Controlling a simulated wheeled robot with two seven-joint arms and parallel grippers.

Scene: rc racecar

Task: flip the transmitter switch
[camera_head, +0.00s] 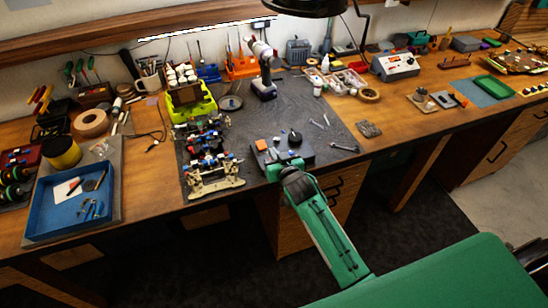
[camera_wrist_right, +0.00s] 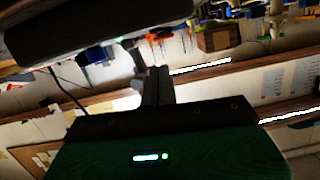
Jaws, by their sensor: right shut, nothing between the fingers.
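The transmitter (camera_head: 282,152) is a dark grey box on the front edge of the dark mat. Small blue, red and white parts and a black knob show on its top. I cannot make out which small part is the switch. My right gripper (camera_head: 275,169) is at the front side of the transmitter; whether it touches cannot be told. In the right wrist view its fingers (camera_wrist_right: 156,86) are together and empty. A large dark shape fills the upper left there, its identity unclear. My left gripper is not in view.
The RC car chassis (camera_head: 208,160) stands left of the transmitter. A cordless drill (camera_head: 262,70) stands behind it. Small tools (camera_head: 343,147) lie to the right on the mat (camera_head: 300,100). A blue tray (camera_head: 45,215) is at far left. The mat behind the transmitter is mostly clear.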

